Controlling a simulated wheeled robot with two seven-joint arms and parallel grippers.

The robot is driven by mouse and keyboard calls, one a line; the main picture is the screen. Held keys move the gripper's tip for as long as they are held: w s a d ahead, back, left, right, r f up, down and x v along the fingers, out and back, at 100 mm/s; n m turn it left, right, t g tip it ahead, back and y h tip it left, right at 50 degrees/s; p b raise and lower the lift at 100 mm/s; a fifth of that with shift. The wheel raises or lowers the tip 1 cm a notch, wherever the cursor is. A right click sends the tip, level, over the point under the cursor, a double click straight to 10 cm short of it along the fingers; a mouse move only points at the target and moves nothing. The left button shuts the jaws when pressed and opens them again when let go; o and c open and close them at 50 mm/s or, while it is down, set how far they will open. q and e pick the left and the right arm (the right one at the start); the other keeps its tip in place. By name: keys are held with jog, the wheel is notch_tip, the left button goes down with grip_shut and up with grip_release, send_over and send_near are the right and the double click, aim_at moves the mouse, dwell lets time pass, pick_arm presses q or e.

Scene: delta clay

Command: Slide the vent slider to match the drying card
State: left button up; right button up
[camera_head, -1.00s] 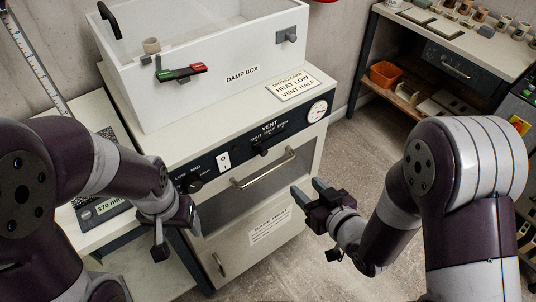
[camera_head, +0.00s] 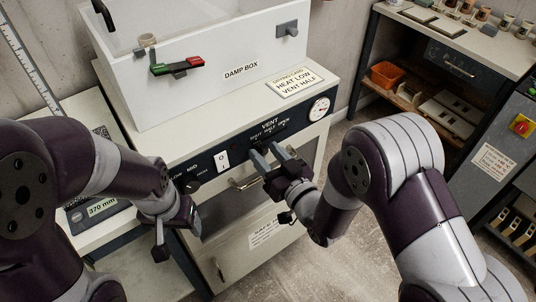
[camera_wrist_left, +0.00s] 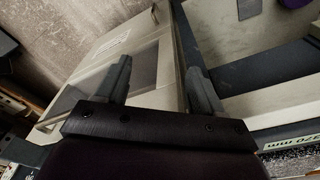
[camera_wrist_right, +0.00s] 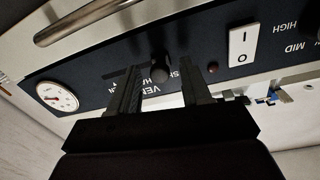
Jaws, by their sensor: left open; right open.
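The drying card (camera_head: 296,86) lies on the oven top and reads HEAT LOW, VENT HALF. The vent panel (camera_head: 270,127) on the oven front carries shut, half and open marks. The vent slider's dark knob (camera_wrist_right: 160,64) shows in the right wrist view; its exact mark is hard to read. My right gripper (camera_head: 266,152) is open at the vent panel, its fingers (camera_wrist_right: 161,80) either side of the knob in that view; contact cannot be told. My left gripper (camera_head: 165,240) is open and empty, left of the oven front; its parted fingers show in the left wrist view (camera_wrist_left: 160,75).
The oven handle (camera_head: 245,182) runs just below the vent panel. A white rocker switch (camera_head: 222,160) and the heat knob sit to the left, a round gauge (camera_head: 319,108) to the right. The damp box (camera_head: 205,95) stands on top. Open floor lies right of the oven.

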grip_shut()
jog(key=shift+w+d, duration=0.6)
jog(key=shift+d, duration=0.25)
jog(key=shift+w+d, duration=0.6)
jog(key=shift+d, duration=0.2)
grip_release()
jog(key=shift+s, duration=0.1)
jog(key=v, duration=1.2)
jog(key=shift+s, duration=0.3)
jog(key=shift+d, duration=0.1)
